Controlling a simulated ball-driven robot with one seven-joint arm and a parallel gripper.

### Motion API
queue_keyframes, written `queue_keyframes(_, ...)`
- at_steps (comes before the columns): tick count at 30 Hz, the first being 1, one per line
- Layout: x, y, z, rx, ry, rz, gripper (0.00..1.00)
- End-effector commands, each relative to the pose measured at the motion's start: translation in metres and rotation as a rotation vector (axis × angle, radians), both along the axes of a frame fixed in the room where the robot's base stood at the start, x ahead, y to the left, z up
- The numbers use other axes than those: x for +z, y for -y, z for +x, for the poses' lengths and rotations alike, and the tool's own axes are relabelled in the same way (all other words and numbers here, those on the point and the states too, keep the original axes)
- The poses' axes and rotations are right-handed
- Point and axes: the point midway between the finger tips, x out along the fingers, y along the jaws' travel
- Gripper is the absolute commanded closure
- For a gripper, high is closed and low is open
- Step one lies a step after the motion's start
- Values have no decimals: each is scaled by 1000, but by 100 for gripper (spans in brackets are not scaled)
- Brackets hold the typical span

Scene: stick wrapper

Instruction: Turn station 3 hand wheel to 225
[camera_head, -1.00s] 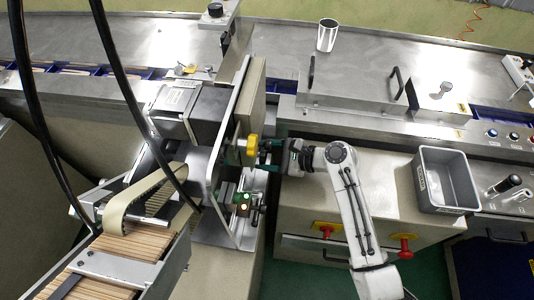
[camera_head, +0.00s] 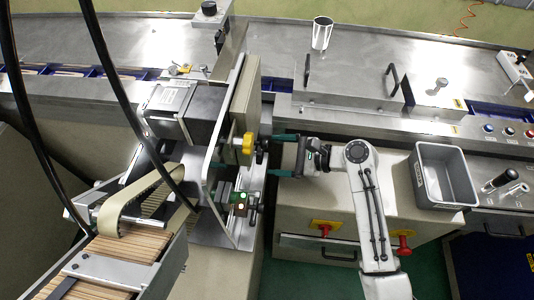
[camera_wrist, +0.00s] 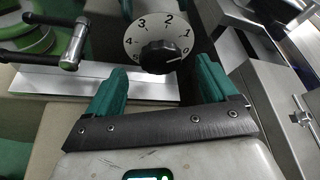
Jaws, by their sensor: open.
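In the wrist view a black knob (camera_wrist: 160,58) sits on a round pale dial plate (camera_wrist: 133,40) marked 0 to 5. My gripper (camera_wrist: 161,68) is open and empty, its two green fingers spread on either side below the knob. The knob is apart from the fingers. In the head view my gripper (camera_head: 273,155) points left toward the machine face, where a yellow part (camera_head: 247,143) and a small black part (camera_head: 262,144) stick out. I cannot tell which is the station 3 wheel; no 225 mark is legible.
A T-shaped metal handle (camera_wrist: 69,62) stands left of the knob in the wrist view. In the head view a block with green lights (camera_head: 240,200) lies below the yellow part. A grey bin (camera_head: 443,176) and red handles (camera_head: 402,243) are to the right.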

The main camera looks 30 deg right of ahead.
Motion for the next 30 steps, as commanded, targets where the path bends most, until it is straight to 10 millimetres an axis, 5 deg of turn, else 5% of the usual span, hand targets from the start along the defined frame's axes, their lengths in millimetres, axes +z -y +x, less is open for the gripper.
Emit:
queue_keyframes(12, 19, 38, -39, 0, -1, 1, 14)
queue_keyframes(30, 18, 46, -32, 3, -111, 120, 14)
